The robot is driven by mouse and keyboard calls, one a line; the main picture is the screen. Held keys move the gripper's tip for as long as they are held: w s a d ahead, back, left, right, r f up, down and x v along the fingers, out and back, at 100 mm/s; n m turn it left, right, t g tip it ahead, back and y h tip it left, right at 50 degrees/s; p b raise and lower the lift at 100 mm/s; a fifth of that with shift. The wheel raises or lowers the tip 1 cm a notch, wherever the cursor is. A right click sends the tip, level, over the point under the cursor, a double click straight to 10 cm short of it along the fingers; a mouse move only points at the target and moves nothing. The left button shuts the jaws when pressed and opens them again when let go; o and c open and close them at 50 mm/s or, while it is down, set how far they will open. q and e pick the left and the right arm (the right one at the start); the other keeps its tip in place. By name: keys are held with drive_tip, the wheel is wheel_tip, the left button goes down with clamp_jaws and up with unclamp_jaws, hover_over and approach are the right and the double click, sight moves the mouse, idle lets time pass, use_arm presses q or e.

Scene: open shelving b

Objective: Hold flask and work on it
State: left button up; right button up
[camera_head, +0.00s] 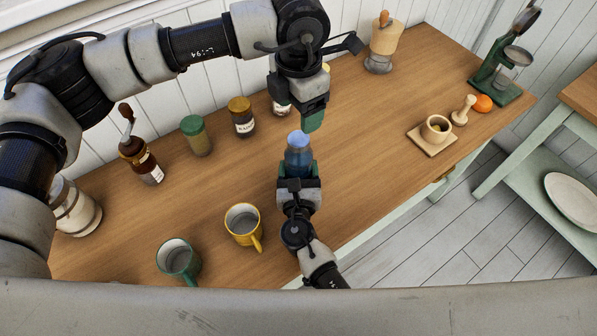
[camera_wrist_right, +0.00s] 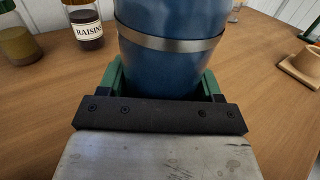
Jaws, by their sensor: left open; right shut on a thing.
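The flask (camera_head: 299,160) is blue with a lighter blue top and stands upright near the middle of the wooden table. My right gripper (camera_head: 298,176) is shut on its lower part. In the right wrist view the flask's dark blue body with a metal band (camera_wrist_right: 170,60) fills the space between my green fingers (camera_wrist_right: 165,85). My left gripper (camera_head: 313,115) is open and empty, pointing down above and slightly right of the flask's top. Its far finger is mostly hidden. The left gripper seems apart from the flask.
A yellow mug (camera_head: 243,226) and a green mug (camera_head: 178,260) stand at the front left. The table's middle right is clear.

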sight(299, 138)
drive_tip(key=c, duration=0.7)
use_arm(q)
drive_tip(key=shift+m, duration=0.3)
use_arm(e)
clamp_jaws()
use_arm(q)
drive_tip(key=m, duration=0.4)
drive_tip(key=shift+m, duration=0.3)
drive_tip(key=m, duration=0.6)
drive_tip(key=shift+m, duration=0.3)
drive_tip(key=m, duration=0.6)
drive_tip(key=shift+m, duration=0.3)
drive_tip(key=m, duration=0.8)
drive_tip(key=shift+m, duration=0.3)
drive_tip(key=shift+f, duration=4)
drive_tip(key=shift+c, duration=0.3)
